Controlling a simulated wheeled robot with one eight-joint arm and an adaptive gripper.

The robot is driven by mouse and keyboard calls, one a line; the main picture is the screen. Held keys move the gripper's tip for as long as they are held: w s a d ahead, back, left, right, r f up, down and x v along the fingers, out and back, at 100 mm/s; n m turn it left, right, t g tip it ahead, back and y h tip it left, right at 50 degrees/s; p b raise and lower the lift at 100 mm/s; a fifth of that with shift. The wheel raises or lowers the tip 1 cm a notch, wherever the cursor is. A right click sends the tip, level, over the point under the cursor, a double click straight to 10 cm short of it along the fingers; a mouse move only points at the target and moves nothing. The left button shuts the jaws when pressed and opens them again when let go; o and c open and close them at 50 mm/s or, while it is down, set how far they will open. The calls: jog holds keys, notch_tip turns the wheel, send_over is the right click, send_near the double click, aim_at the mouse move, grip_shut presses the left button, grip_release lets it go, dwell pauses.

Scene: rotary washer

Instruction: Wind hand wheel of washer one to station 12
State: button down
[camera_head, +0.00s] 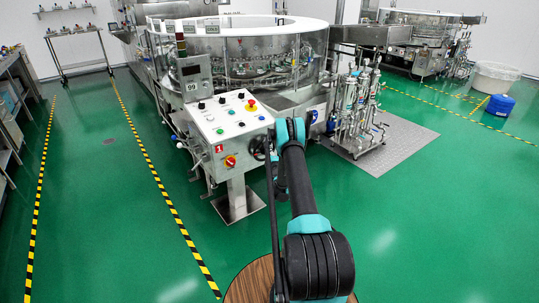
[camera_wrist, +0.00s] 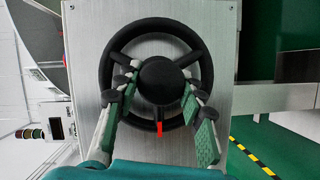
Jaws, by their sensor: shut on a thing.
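The black hand wheel (camera_wrist: 112,40) fills the middle of the wrist view, mounted on a grey metal plate. It has a round hub (camera_wrist: 160,80), several spokes and a red mark (camera_wrist: 159,129) at the bottom of its rim. My gripper (camera_wrist: 158,90) is shut on the hand wheel, with one finger on each side of the hub. In the head view, the wheel (camera_head: 257,147) shows at the right side of washer one's control box, partly hidden by my arm. The control box (camera_head: 225,119) bears a red 1 label. My gripper is hidden there.
A post display (camera_head: 191,86) appears to read 99. The round washer (camera_head: 240,45) stands behind the box. Green floor with striped lines (camera_head: 165,190) is open at the left and front.

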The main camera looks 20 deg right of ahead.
jog(key=c, duration=0.9)
grip_release()
